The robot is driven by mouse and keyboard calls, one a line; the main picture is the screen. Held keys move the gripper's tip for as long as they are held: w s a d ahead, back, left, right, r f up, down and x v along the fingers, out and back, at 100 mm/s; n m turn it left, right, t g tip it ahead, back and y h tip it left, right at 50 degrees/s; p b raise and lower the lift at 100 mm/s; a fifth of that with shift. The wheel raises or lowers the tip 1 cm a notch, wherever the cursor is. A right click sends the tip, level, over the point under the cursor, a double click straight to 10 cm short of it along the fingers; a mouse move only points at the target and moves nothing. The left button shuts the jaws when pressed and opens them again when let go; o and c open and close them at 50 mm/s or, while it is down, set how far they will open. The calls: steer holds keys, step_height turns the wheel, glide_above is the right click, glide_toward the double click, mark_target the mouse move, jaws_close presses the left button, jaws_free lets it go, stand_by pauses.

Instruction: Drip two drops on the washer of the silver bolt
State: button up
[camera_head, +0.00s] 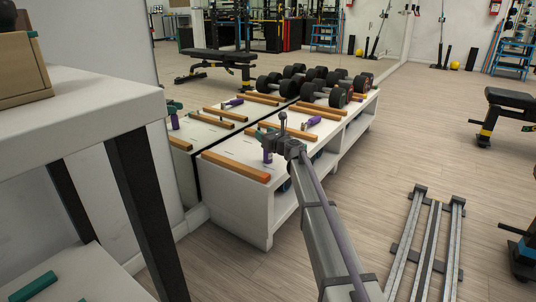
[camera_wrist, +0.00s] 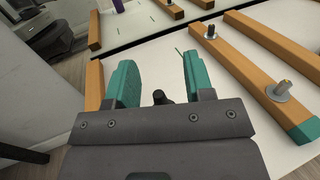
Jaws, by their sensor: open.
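My gripper (camera_wrist: 157,68) has two teal fingers spread apart over the white bench top. A small dark knob (camera_wrist: 158,97) shows between them near the palm; I cannot tell what it belongs to. In the head view my gripper (camera_head: 268,148) is above the near end of the bench, with something purple (camera_head: 267,157) at its fingers. In the wrist view, a greyish bolt with a washer (camera_wrist: 210,33) stands on a wooden bar at upper right. A browner bolt with a washer (camera_wrist: 279,90) stands nearer, at the right. Which one is silver is hard to tell.
Wooden bars (camera_head: 236,167) lie on the white bench (camera_head: 228,199). A purple bottle (camera_head: 313,121) lies farther along it, before dumbbells (camera_head: 325,94). A mirror wall runs along the bench's back and repeats these things. A white table (camera_head: 90,105) stands at left.

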steer(key=shift+c, duration=0.4)
jaws_close()
step_height(320, 180, up, 10)
steer(key=p, duration=1)
step_height(320, 180, up, 51)
steer(key=p, duration=5.1)
